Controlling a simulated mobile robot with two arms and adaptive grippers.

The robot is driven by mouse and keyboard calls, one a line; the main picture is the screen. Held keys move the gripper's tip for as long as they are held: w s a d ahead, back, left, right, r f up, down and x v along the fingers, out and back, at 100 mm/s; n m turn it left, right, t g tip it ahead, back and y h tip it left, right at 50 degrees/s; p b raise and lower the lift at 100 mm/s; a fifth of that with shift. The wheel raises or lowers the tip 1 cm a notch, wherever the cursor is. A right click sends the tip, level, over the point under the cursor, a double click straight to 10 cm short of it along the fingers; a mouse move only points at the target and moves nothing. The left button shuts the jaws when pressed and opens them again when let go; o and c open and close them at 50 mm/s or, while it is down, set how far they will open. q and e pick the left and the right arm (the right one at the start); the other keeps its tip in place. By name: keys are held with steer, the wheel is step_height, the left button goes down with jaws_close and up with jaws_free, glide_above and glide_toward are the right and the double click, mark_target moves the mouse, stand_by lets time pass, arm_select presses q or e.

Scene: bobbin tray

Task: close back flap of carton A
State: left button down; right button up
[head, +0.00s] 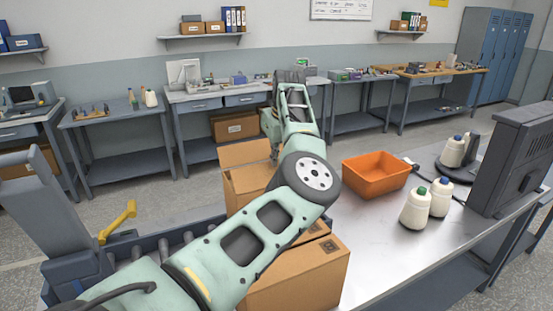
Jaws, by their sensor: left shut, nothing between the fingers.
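A brown cardboard carton (243,196) stands behind my left arm, with a flap (245,153) standing up at its back. A second brown carton (300,283) is nearer, its top partly covered by my arm. I cannot read which one is carton A. My left arm reaches across both cartons and bends down at its far end. My left gripper (274,152) is small and mostly hidden by the arm, beside the raised flap at its right. It is shut and empty; I cannot tell whether it touches the flap. My right gripper is out of view.
An orange bin (376,175) and white bottles (415,208) stand on the metal table (385,255) to the right, near a dark monitor (515,160). A roller conveyor (150,250) with a yellow handle (117,222) lies left. The table between cartons and bottles is clear.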

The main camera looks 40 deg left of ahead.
arm_select(q)
steer(key=shift+r, duration=0.15)
stand_by(0.7)
steer(key=shift+r+p, duration=0.6)
steer(key=shift+r, duration=0.15)
